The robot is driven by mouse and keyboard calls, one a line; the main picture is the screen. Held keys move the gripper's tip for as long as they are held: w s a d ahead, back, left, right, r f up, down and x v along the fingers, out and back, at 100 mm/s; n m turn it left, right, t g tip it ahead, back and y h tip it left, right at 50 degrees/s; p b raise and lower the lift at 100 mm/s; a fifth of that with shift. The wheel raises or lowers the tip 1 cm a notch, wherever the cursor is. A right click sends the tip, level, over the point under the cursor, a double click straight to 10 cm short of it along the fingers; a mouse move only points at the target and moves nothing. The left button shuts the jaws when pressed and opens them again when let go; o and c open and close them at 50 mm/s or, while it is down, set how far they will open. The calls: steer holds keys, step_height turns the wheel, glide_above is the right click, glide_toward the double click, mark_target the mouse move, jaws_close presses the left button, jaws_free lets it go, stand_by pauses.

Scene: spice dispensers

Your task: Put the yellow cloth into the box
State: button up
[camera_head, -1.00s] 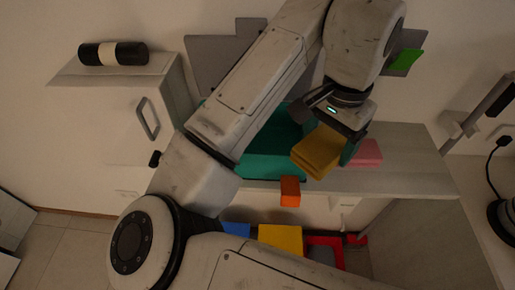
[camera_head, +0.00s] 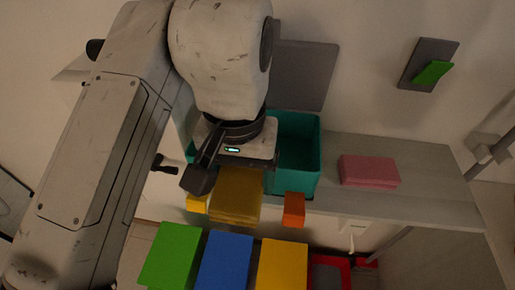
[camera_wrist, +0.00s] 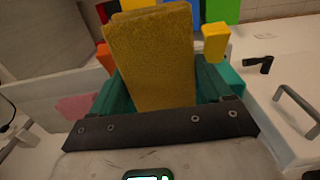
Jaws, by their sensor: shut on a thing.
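The yellow cloth (camera_head: 237,196) is a folded, thick block held in my gripper (camera_head: 231,172). In the wrist view the cloth (camera_wrist: 153,60) stands out from the dark jaw bar and fills the middle. The box (camera_head: 307,150) is teal and open-topped, on the shelf behind and to the right of the cloth in the head view. In the wrist view teal box walls (camera_wrist: 212,82) show on both sides of the cloth. My gripper hides the left part of the box in the head view. I cannot tell how high the cloth is over the box.
A pink folded cloth (camera_head: 369,171) lies on the grey shelf (camera_head: 425,200) right of the box. An orange block (camera_head: 294,209) and a small yellow block (camera_head: 197,203) are at the shelf's front. Green (camera_head: 172,255), blue (camera_head: 225,262) and yellow (camera_head: 282,265) bins stand below.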

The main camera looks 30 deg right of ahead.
steer(key=w+d+p, duration=0.2)
steer(key=w+d, duration=0.7)
steer(key=w, duration=0.3)
step_height(320, 180, down, 6)
steer(key=shift+f, duration=0.25)
step_height(320, 180, down, 5)
steer(key=shift+r, duration=0.2)
steer(key=shift+w, duration=0.15)
steer(key=shift+f, duration=0.2)
steer(key=shift+f, duration=0.1)
steer(key=o, duration=1)
